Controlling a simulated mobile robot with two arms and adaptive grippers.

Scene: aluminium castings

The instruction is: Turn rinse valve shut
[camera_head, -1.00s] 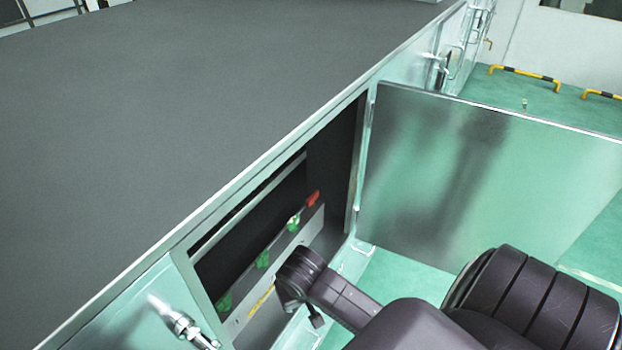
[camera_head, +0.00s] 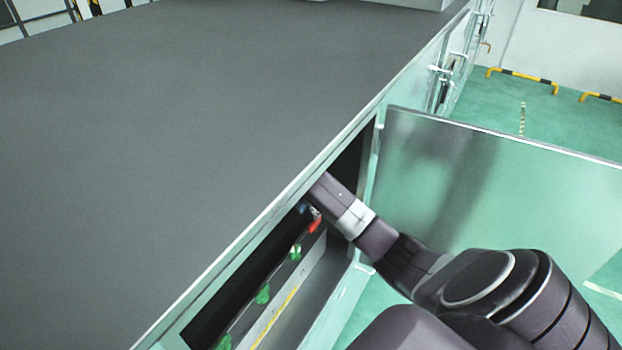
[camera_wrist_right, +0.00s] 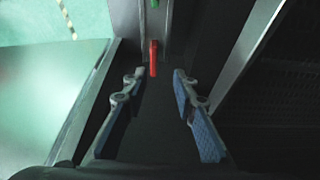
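A row of valves sits inside the open cabinet, with several green handles (camera_head: 262,294) and one red handle (camera_head: 316,225) at the far end. Which one is the rinse valve I cannot tell from any label. My right gripper (camera_head: 306,211) reaches through the opening beside the red handle, mostly hidden by my wrist and the cabinet edge. In the right wrist view the gripper (camera_wrist_right: 160,75) is open, its blue-padded fingers apart. The red handle (camera_wrist_right: 153,58) stands just ahead of the fingertips, between them in the picture; contact is not visible. My left gripper is out of view.
The dark worktop (camera_head: 170,120) overhangs the cabinet opening closely above my right arm. An open metal door (camera_head: 490,185) stands to the right of the opening. A green handle (camera_wrist_right: 155,4) shows beyond the red one. Green floor lies beyond.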

